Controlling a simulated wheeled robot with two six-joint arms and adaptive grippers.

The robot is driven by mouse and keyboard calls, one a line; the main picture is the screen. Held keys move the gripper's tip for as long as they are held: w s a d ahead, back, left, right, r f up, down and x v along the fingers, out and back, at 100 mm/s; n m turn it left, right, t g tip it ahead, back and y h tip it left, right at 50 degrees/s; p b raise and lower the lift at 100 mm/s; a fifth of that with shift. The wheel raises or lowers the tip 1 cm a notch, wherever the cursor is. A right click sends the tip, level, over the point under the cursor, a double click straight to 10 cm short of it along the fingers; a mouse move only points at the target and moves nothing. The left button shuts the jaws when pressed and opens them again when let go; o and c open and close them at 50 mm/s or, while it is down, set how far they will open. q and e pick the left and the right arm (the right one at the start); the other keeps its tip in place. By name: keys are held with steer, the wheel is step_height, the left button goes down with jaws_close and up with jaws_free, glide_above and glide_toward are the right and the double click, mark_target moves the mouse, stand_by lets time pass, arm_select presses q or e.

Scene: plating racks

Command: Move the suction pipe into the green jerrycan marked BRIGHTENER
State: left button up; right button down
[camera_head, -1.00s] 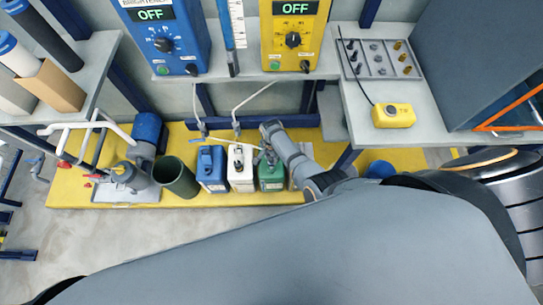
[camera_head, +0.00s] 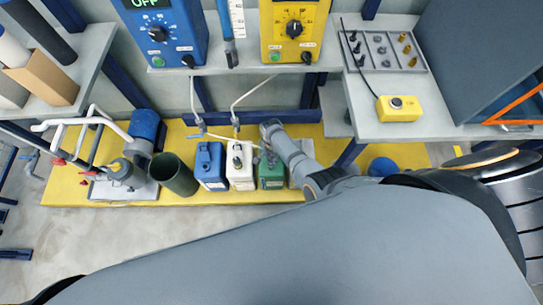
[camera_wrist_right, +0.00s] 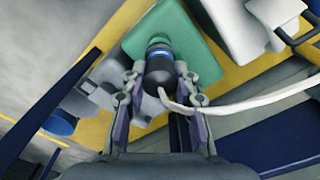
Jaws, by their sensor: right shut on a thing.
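The green jerrycan (camera_head: 270,177) stands at the right of a row on the yellow floor platform, beside a white jerrycan (camera_head: 240,178). It also shows in the right wrist view (camera_wrist_right: 203,58). No marking on it is readable. My right gripper (camera_head: 268,133) is at the green can's far side in the head view. In the right wrist view its fingers (camera_wrist_right: 158,80) are shut on the suction pipe (camera_wrist_right: 159,66), a dark cylinder with a blue band and a pale hose. The pipe overlaps the green can; whether its lower end is inside is hidden. My left gripper is out of view.
A blue jerrycan (camera_head: 210,178) and a dark green bin (camera_head: 174,178) stand left of the white can. A pump (camera_head: 120,172) is farther left. Above are a shelf with blue (camera_head: 166,35) and yellow (camera_head: 290,30) control boxes. My arm covers the lower right.

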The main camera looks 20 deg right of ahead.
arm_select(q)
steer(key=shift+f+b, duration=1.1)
arm_select(e)
steer(key=shift+f, duration=1.25)
steer(key=c, duration=0.9)
jaws_free()
steer(key=shift+c, duration=0.2)
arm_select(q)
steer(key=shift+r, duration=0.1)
arm_select(e)
steer(key=shift+r, duration=0.1)
